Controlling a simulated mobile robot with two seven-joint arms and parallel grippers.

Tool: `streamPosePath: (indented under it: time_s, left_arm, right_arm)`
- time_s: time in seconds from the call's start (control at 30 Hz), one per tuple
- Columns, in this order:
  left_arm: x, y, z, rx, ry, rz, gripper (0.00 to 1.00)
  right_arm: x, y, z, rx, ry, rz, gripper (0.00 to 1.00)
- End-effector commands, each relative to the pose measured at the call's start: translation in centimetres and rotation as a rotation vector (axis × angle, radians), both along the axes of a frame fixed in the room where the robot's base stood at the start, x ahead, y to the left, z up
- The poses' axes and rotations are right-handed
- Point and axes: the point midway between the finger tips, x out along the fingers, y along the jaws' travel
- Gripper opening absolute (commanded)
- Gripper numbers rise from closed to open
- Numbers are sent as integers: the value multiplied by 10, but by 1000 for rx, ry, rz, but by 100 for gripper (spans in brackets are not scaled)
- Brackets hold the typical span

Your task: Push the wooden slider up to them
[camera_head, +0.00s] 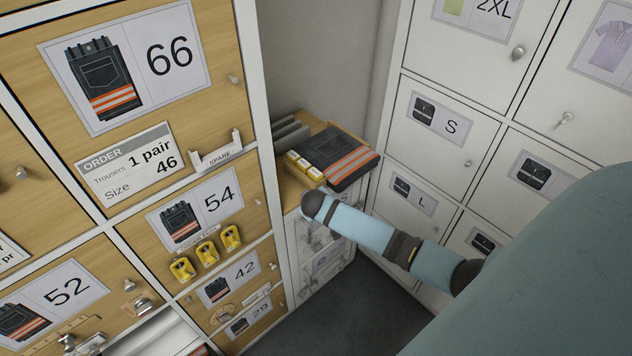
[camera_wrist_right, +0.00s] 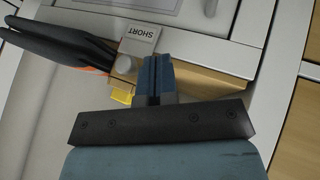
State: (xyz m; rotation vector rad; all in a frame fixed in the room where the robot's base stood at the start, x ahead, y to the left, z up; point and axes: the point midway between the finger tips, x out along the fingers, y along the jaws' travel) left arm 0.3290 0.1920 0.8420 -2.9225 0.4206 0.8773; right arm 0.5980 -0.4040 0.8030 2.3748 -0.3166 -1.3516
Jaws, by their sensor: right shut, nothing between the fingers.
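Dark folded trousers with orange stripes (camera_head: 345,160) lie on a wooden-topped ledge in the corner in the head view. Yellow-and-white small packs (camera_head: 304,166) stand in a row just left of them. In the right wrist view, a pale wooden piece (camera_wrist_right: 212,84), possibly the slider, shows beside my right gripper (camera_wrist_right: 158,68). The gripper is shut and empty, its blue fingertips near the grey SHORT sign (camera_wrist_right: 139,40); I cannot tell if they touch anything. In the head view my right arm hides part of the ledge, and its fingers are not clear. My left gripper is not in view.
A wooden locker wall (camera_head: 120,230) with size labels stands on the left. White lockers (camera_head: 455,120) stand on the right, close to my arm. Grey blocks (camera_head: 289,131) sit behind the packs. The dark floor (camera_head: 350,315) is clear below the ledge.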

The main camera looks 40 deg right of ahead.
Motion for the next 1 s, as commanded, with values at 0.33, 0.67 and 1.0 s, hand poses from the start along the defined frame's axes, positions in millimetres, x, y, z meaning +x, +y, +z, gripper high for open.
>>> streamPosePath:
  time_s: [0.33,0.67,1.0]
  left_arm:
    - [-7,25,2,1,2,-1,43]
    - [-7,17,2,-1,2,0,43]
    - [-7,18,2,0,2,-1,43]
  right_arm:
    - [-20,33,21,-4,-3,1,0]
    - [-50,51,65,0,0,0,0]
    - [-56,56,75,-1,1,-1,0]
